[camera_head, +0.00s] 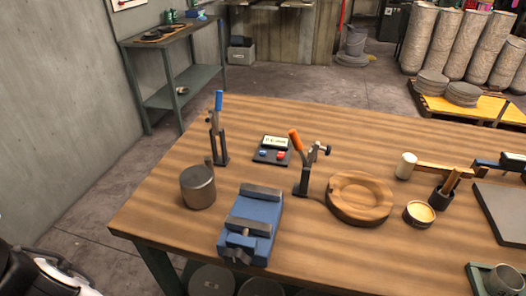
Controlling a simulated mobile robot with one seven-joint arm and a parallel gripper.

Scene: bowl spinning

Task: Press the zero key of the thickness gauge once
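The thickness gauge (260,145) appears to be the small dark box with a pale display, lying on the wooden table (330,118) between two upright clamps. Its front face has a blue key (263,153) on the left and a red key (281,155) on the right. The key labels are too small to read, so I cannot tell which one is zero. My gripper is not in view. Nothing touches the gauge's keys.
A blue-handled clamp (219,140) stands left of the gauge and an orange-handled clamp (302,170) stands close on its right. In front are a metal cylinder (198,187) and a blue vise (250,222). A round wooden piece (359,197) lies to the right.

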